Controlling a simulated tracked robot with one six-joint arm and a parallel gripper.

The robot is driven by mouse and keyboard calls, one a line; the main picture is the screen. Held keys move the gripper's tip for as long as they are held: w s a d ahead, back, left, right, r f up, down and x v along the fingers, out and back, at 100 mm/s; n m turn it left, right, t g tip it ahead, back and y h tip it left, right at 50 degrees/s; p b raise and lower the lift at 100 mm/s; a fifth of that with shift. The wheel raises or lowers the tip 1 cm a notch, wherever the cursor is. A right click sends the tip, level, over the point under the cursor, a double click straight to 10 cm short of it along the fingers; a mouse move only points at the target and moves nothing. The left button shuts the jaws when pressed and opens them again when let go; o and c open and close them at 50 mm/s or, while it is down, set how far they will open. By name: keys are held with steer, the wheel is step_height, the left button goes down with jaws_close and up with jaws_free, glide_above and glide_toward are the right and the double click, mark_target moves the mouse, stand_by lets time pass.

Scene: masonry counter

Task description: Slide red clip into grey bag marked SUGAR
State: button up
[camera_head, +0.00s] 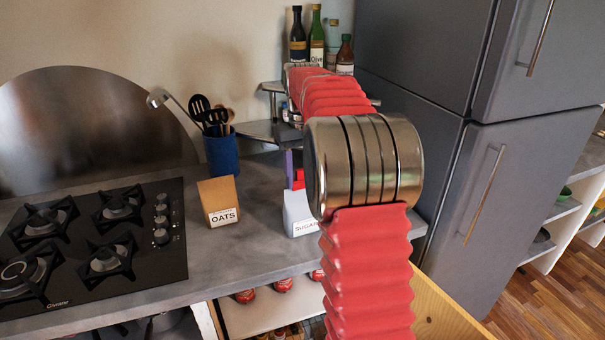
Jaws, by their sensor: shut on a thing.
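The grey bag marked SUGAR (299,212) stands upright on the counter, its right side hidden by my arm. The red clip (298,179) shows at the top of the bag. I cannot tell whether it is around the bag's top edge or just in front of or above it. My gripper (293,167) shows only as a narrow purple part beside and above the clip. It is shut on the red clip. The rest of it is hidden behind my arm's metal joint.
A brown bag marked OATS (221,203) stands left of the SUGAR bag, with clear counter between them. A blue utensil pot (222,152) is behind, and a black hob (95,240) is at left. Bottles (317,40) stand on a shelf behind my arm. A grey fridge (440,110) is at right.

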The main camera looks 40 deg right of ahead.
steer(key=shift+f, duration=0.1)
steer(key=o, duration=1.1)
steer(key=shift+f, duration=0.1)
step_height(320, 180, up, 14)
stand_by(1.1)
